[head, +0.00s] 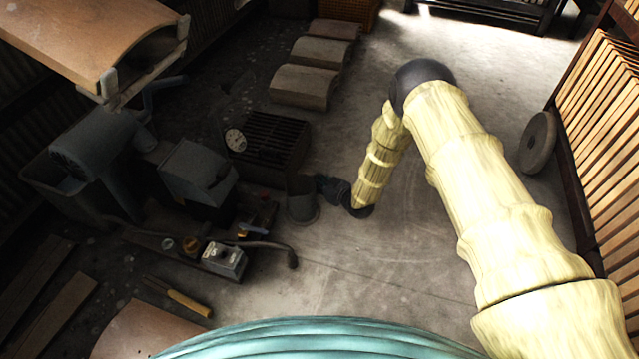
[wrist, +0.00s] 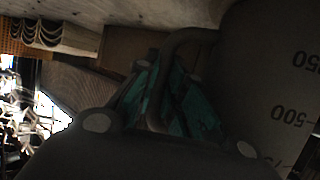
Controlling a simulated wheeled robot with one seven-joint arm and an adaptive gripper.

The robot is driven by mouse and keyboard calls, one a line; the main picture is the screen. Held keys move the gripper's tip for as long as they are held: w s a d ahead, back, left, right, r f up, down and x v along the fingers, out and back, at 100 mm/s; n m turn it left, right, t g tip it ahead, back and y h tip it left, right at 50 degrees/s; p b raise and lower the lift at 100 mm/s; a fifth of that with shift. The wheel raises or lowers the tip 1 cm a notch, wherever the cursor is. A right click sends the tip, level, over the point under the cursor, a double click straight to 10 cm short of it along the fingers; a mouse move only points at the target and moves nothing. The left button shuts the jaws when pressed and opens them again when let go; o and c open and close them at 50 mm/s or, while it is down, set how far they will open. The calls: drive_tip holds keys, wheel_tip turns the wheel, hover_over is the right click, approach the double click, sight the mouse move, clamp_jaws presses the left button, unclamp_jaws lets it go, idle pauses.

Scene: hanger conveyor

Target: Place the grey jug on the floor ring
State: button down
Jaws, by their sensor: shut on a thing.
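The grey jug (head: 301,203) is a dark, open-topped cylinder near the middle of the head view, beside the end of my arm. In the wrist view the jug (wrist: 262,70) fills the right side, its volume marks upside down. Its curved handle (wrist: 185,38) runs down between the fingers of my gripper (wrist: 158,105). My gripper is shut on that handle; it also shows dark and small in the head view (head: 325,186). I cannot make out the floor ring clearly in either view. The jug's underside is hidden, so its height above the floor is unclear.
A dark grated box with a dial (head: 268,140) stands just behind the jug. Left are a grey machine (head: 100,150) and a small switch box (head: 224,260) with a bent pipe. Slatted racking (head: 600,140) and a round disc (head: 538,143) stand right. Concrete floor (head: 400,260) is clear centrally.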

drive_tip(key=shift+f, duration=0.1)
drive_tip(key=c, duration=1.5)
unclamp_jaws()
drive_tip(key=shift+r, duration=0.2)
drive_tip(key=p+v, duration=0.5)
drive_tip(key=v, duration=0.7)
drive_tip(key=shift+f, duration=0.15)
